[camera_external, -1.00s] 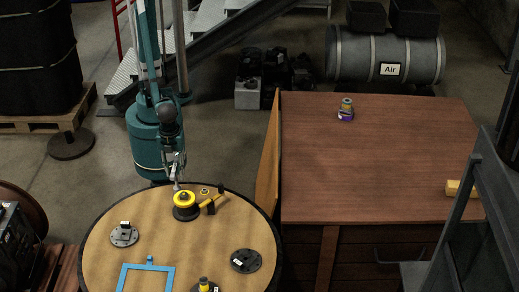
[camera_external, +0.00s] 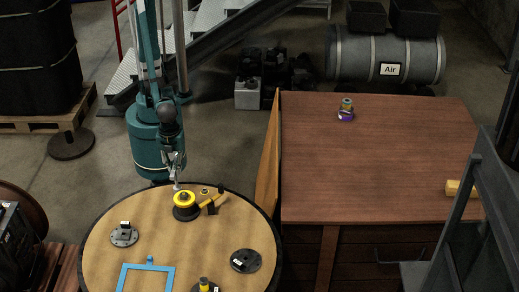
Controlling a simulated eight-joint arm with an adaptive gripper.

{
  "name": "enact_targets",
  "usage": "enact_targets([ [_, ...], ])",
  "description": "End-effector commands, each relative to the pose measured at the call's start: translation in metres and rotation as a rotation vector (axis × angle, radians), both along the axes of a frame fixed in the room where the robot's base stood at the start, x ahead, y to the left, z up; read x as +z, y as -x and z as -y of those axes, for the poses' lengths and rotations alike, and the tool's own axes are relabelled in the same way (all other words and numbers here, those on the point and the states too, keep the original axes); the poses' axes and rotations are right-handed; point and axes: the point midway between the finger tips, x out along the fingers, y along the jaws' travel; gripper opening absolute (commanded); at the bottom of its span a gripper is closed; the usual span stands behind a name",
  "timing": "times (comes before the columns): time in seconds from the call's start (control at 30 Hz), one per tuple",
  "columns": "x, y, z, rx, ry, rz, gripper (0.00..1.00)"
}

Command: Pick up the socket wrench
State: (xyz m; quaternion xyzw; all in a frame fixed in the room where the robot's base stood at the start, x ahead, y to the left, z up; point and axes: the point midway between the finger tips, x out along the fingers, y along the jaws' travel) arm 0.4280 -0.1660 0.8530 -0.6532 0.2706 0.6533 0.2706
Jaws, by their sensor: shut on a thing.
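The round table (camera_external: 205,245) also holds a small ring (camera_external: 205,190), a yellow-handled item (camera_external: 212,200), a grey flange (camera_external: 124,236), a dark disc (camera_external: 246,260) and a blue frame (camera_external: 148,268). A brown workbench (camera_external: 385,160) stands to the right.

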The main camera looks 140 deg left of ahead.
Motion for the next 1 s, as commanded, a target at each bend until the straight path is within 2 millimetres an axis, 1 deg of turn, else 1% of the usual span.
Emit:
enact_targets([
  [0.27,0.015,0.000,0.000,0.000,0.000,0.000,0.00],
  [0.47,0.036,0.000,0.000,0.000,0.000,0.000,0.00],
  [0.8,0.076,0.000,0.000,0.000,0.000,0.000,0.00],
  [1.0,0.092,0.000,0.000,0.000,0.000,0.000,0.00],
])
